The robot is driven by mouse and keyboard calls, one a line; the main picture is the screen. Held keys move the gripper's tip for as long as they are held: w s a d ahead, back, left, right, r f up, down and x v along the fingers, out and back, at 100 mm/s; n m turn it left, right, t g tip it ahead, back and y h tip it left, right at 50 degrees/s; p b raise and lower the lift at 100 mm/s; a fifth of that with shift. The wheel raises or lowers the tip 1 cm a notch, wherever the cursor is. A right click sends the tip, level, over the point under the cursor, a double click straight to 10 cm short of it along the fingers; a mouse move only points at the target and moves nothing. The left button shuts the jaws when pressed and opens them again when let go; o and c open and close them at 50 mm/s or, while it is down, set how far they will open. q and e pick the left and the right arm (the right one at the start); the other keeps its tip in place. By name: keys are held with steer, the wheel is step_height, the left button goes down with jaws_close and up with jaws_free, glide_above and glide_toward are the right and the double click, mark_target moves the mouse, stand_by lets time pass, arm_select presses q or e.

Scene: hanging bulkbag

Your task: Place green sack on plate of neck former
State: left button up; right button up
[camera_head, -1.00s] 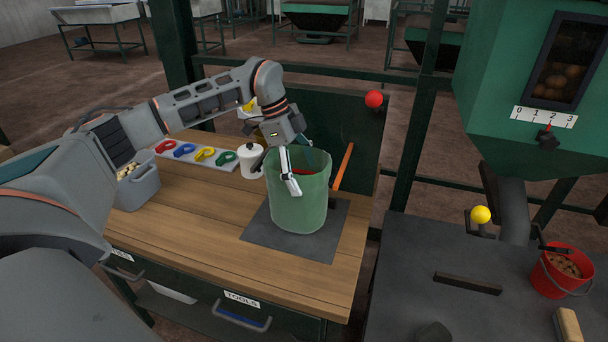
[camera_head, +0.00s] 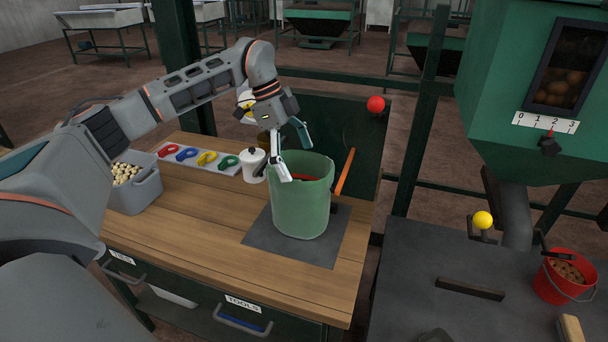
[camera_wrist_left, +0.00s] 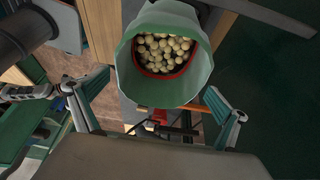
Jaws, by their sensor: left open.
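The green sack (camera_head: 302,205) stands upright and open-topped on a dark grey plate (camera_head: 259,239) on the wooden bench. In the left wrist view the sack (camera_wrist_left: 164,82) shows pale round pieces inside a red rim. My left gripper (camera_head: 293,154) is open and empty at the sack's top, its fingers apart near the rim. In the left wrist view the open fingers (camera_wrist_left: 158,115) stand on either side below the sack's mouth, apart from it. My right gripper is not in view. I cannot tell which part is the neck former.
A white lidded pot (camera_head: 253,164), colored clips (camera_head: 207,158) and a grey bin (camera_head: 135,186) stand left of the sack. A red bucket (camera_head: 563,277) stands on the dark table at right. The bench front is clear.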

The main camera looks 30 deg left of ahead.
arm_select(q)
steer(key=v, duration=0.6)
steer(key=shift+a, duration=0.1)
stand_by(0.4)
